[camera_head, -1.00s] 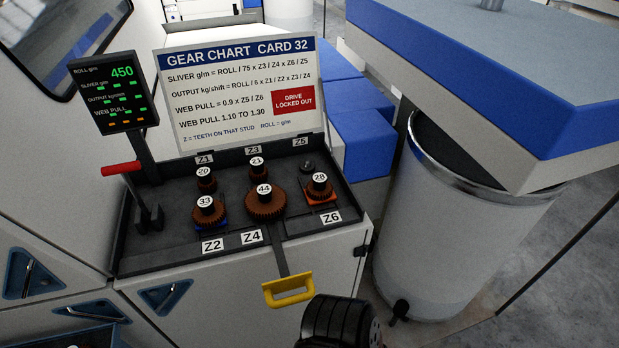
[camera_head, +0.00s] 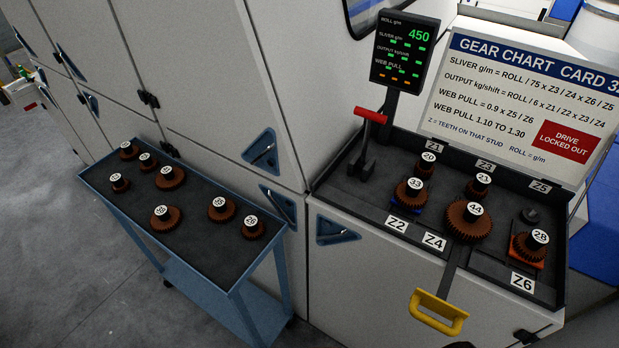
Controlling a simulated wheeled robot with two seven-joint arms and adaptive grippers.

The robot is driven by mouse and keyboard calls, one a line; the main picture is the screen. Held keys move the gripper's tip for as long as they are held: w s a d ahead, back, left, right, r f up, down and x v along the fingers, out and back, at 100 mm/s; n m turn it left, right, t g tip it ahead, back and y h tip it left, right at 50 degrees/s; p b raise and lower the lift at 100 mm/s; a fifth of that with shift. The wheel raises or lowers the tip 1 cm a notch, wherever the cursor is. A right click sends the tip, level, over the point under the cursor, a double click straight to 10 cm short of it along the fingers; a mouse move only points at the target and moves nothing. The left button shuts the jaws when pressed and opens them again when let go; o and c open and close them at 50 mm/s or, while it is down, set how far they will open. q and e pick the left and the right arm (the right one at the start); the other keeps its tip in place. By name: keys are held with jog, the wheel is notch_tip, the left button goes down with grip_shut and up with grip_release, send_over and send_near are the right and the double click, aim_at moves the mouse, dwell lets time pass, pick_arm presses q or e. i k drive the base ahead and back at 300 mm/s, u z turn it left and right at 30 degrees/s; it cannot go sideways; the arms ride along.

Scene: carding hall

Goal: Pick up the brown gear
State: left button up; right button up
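Several brown gears with white number tags are in view, so I cannot tell which one the task means. On the gear tray (camera_head: 375,222) stand gear 20 (camera_head: 427,167), gear 33 (camera_head: 405,196), gear 21 (camera_head: 478,188), the large gear 44 (camera_head: 466,228) and gear 28 (camera_head: 531,249). The stud by Z5 (camera_head: 529,215) carries no gear. On the blue cart (camera_head: 205,272) at left lie several more, among them gear 35 (camera_head: 222,213), gear 26 (camera_head: 253,233) and a wide one at the front (camera_head: 168,221). Neither gripper is in view.
A yellow handle (camera_head: 438,312) juts from the tray's front. A red-handled lever (camera_head: 370,115) and a display (camera_head: 404,48) reading 450 stand at the tray's left end. The chart card (camera_head: 515,95) stands behind. Grey floor (camera_head: 60,250) is clear left of the cart.

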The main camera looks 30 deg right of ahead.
aim_at(165, 219)
jog(key=k, duration=1.65)
jog(key=u, duration=1)
jog(key=i, duration=4.8)
jog(key=z, duration=2.9)
